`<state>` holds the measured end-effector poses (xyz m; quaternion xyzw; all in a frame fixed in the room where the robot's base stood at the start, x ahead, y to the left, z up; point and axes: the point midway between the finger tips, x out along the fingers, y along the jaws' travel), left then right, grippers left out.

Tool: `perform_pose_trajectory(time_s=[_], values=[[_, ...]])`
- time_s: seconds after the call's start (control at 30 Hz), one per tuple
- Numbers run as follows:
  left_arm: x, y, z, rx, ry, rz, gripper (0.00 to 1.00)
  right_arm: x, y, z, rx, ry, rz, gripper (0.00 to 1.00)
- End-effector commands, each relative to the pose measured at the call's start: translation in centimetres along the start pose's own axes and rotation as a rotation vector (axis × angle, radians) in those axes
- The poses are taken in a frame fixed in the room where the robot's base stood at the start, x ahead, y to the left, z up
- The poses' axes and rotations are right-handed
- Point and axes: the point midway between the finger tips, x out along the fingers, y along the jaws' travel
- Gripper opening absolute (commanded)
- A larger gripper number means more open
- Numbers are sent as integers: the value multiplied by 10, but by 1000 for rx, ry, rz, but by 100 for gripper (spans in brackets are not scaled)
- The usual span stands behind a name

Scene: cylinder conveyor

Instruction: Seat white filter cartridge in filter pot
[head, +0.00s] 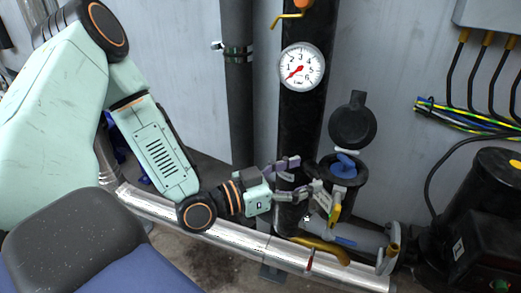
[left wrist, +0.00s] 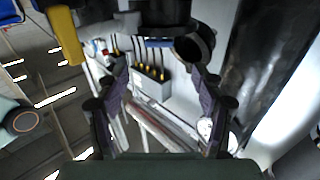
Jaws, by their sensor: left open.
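The black filter pot (head: 347,193) stands upright right of centre in the head view, with its round lid (head: 352,120) swung up. A blue part (head: 343,166) shows in the pot's mouth, and I cannot tell whether it belongs to the cartridge. No white cartridge body can be made out. My left gripper (head: 307,178) is open just left of the pot, its fingers pointing towards it. In the left wrist view, nothing shows held between the spread fingers (left wrist: 162,105). The dark pot (left wrist: 165,14) appears there at the top edge. My right gripper is not in view.
A thick black pipe with a pressure gauge (head: 302,66) rises behind the gripper. A silver pipe (head: 235,238) runs low across the front. A yellow lever (head: 335,213) is close by the pot. A black motor (head: 485,215) stands right, below coloured cables (head: 460,118).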

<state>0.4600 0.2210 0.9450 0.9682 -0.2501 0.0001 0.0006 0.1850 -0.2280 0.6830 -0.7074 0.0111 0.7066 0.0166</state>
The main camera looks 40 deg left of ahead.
Motion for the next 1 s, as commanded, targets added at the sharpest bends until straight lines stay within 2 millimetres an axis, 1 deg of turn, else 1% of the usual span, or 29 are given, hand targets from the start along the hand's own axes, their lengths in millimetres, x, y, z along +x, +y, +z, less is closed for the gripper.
perform_pose_trajectory(time_s=[0.1, 0.17, 0.27, 0.3, 0.33, 0.37, 0.4, 0.43, 0.47, 0.5, 0.57, 0.6, 0.7, 0.8, 0.9, 1.0], values=[[0, 2, 5, -7, -18, 2, 68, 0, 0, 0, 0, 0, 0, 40], [0, 6, 17, -27, -69, 4, 68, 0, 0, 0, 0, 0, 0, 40], [-6, 22, 62, -98, -254, 4, 68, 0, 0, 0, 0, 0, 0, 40], [-13, 31, 86, -136, -355, -3, 68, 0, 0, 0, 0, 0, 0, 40], [-20, 38, 105, -165, -438, -10, 68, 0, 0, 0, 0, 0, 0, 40], [-29, 46, 124, -195, -523, -19, 68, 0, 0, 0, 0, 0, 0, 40], [-43, 56, 147, -232, -633, -38, 68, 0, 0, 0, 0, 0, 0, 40], [-55, 63, 164, -258, -715, -55, 68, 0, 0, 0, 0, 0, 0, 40], [-69, 70, 179, -283, -797, -74, 68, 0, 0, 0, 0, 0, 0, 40], [-89, 80, 198, -314, -904, -103, 68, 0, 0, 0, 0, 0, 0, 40], [-120, 92, 221, -351, -1055, -154, 68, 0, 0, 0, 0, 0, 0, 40], [-142, 100, 233, -372, -1148, -191, 68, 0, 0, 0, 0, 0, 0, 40], [-190, 115, 252, -405, -1335, -286, 68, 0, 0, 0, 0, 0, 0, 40], [-224, 124, 260, -421, -1456, -363, 68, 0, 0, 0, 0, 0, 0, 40], [-241, 128, 262, -428, -1515, -409, 68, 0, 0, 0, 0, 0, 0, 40], [-246, 129, 262, -432, -1531, -425, 68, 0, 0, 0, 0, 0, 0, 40]])
